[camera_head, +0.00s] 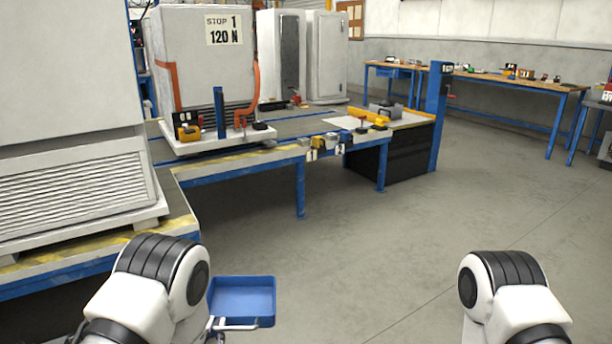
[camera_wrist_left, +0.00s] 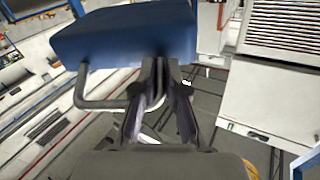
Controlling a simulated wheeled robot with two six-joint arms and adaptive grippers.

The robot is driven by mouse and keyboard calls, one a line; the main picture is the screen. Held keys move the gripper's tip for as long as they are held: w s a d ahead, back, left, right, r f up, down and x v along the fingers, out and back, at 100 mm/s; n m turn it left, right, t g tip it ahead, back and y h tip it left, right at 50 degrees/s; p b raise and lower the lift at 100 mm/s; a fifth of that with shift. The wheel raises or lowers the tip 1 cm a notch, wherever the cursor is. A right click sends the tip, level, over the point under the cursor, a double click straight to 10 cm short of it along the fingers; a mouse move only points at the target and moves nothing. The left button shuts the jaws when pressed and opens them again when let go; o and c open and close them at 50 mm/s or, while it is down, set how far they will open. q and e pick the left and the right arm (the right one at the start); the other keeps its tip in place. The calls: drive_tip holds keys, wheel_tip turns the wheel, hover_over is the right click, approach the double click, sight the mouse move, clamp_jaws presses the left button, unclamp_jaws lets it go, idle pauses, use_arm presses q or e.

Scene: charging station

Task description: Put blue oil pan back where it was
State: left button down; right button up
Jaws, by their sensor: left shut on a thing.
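The blue oil pan (camera_head: 242,297) is a shallow rectangular tray with a metal wire handle. It hangs in the air over the floor, beside my left arm, at the bottom of the head view. My left gripper (camera_head: 217,327) is shut on the handle and mostly hidden behind my arm. In the left wrist view the pan (camera_wrist_left: 125,35) lies just beyond the fingers of my left gripper (camera_wrist_left: 160,80), with the bent handle running down to them. My right gripper is out of view; only a right arm link shows.
A long blue-framed conveyor table (camera_head: 230,165) carries white cabinets, one marked "STOP 1 120 N" (camera_head: 195,60). A big white unit (camera_head: 75,150) with a louvred panel stands close on the left. A wooden workbench (camera_head: 480,78) runs along the back wall. The grey floor (camera_head: 370,240) is clear.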

use_arm(q)
drive_tip(key=s+r+p, duration=0.2)
drive_tip(key=r+p, duration=0.8)
drive_tip(key=r, duration=0.3)
drive_tip(key=s+r+p, duration=0.2)
drive_tip(key=r+p, duration=0.9)
drive_tip(key=r, duration=0.2)
drive_tip(key=shift+s+r, duration=0.15)
